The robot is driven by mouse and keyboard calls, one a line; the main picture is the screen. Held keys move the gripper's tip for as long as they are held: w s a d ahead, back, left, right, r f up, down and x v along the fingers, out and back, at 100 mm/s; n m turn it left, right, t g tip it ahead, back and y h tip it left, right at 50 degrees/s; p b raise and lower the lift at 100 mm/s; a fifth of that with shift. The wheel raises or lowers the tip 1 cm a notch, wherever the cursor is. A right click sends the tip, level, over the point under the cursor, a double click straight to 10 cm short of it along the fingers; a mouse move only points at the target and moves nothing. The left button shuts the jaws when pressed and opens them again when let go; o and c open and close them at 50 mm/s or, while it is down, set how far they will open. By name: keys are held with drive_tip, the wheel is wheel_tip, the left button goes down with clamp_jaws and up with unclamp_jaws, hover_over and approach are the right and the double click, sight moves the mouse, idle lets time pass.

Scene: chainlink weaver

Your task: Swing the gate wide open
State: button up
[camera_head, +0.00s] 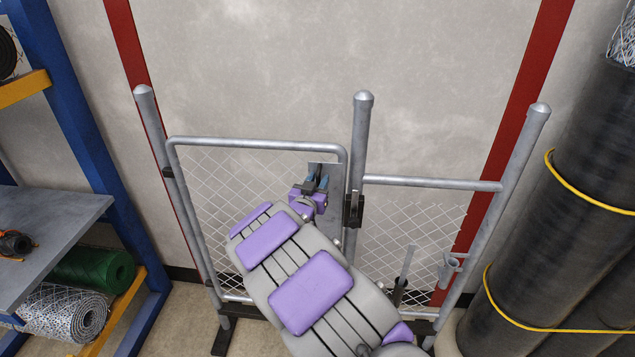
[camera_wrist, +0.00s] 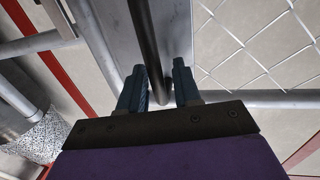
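The gate (camera_head: 255,143) is a grey tube frame with chain-link mesh, standing in line between the left post (camera_head: 147,110) and the middle post (camera_head: 361,130). It looks closed. A metal plate (camera_head: 325,168) with a dark bar handle sits at its upper right. A dark latch (camera_head: 353,209) is on the middle post. My gripper (camera_head: 314,182) is at the plate, partly hidden by my arm. In the wrist view my gripper (camera_wrist: 160,88) has its fingers apart, with the dark handle bar (camera_wrist: 148,45) running between them and a gap beside the right finger.
A fixed mesh panel (camera_head: 430,183) stands right of the middle post. A blue shelf rack (camera_head: 75,110) with rolls is at the left. Large dark rolls (camera_head: 570,190) with yellow straps stand at the right. A grey wall (camera_head: 270,60) is behind the gate.

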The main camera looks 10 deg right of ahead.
clamp_jaws()
idle(0.4)
